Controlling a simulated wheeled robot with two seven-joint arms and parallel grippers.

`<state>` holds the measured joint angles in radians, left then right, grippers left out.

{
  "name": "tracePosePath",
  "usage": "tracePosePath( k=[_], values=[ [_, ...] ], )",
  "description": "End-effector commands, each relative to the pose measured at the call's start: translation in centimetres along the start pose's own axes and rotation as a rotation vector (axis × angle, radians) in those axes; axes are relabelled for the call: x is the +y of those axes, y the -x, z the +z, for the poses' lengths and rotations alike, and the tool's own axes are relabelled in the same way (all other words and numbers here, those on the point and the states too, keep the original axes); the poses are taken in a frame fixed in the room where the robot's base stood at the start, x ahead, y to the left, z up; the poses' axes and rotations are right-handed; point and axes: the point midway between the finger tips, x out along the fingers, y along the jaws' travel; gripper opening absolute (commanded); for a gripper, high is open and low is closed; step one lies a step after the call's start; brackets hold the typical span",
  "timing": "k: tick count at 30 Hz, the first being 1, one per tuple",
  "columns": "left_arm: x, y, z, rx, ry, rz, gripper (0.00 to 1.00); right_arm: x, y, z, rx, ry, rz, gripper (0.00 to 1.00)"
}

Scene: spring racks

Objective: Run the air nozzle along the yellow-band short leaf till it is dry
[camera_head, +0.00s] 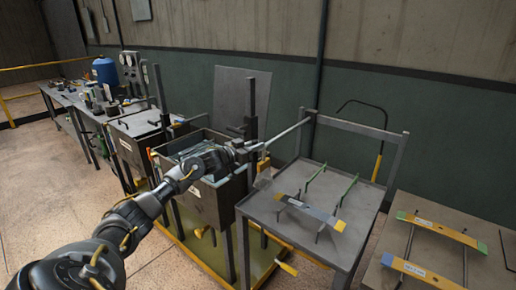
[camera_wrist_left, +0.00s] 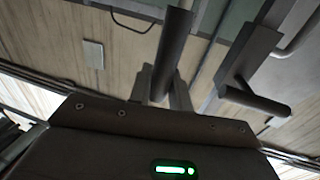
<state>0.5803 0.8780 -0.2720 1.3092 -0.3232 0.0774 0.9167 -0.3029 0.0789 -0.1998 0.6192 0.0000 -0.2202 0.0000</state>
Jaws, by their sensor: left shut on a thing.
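My left gripper (camera_head: 256,148) is shut on a dark cylinder (camera_wrist_left: 172,52), which seems to be the air nozzle; a thin grey rod runs up and right beyond the gripper in the head view. A small yellow piece and a faint pale patch show just below the gripper. A short grey leaf with yellow at its ends (camera_head: 309,212) lies across supports on the grey table (camera_head: 345,247), below and right of the gripper and apart from it. Whether the leaf is wet cannot be told. My right gripper is not in view.
A dark open tank (camera_head: 235,190) stands under my left forearm, with an upright post (camera_head: 251,100) close behind the gripper. A rack at right holds a yellow-and-green-ended leaf (camera_head: 438,229) and a blue-and-yellow one (camera_head: 420,270). A black hose loop (camera_head: 365,104) hangs behind the table.

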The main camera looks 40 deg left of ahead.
Motion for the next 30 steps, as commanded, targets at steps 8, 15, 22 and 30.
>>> tracePosePath(
  k=[8,15,22,30],
  values=[
    [-0.6,0.1,-0.6,0.009,-0.004,-0.014,0.27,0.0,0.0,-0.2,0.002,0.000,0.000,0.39],
    [-0.3,0.0,-0.4,0.005,-0.003,-0.009,0.39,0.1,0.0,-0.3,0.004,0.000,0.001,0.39],
    [-0.3,0.7,-0.1,0.003,-0.002,-0.008,0.39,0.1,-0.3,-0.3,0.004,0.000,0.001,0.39],
    [-0.3,5.3,0.4,-0.001,-0.006,-0.007,0.39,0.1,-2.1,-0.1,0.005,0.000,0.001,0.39]
  ],
)
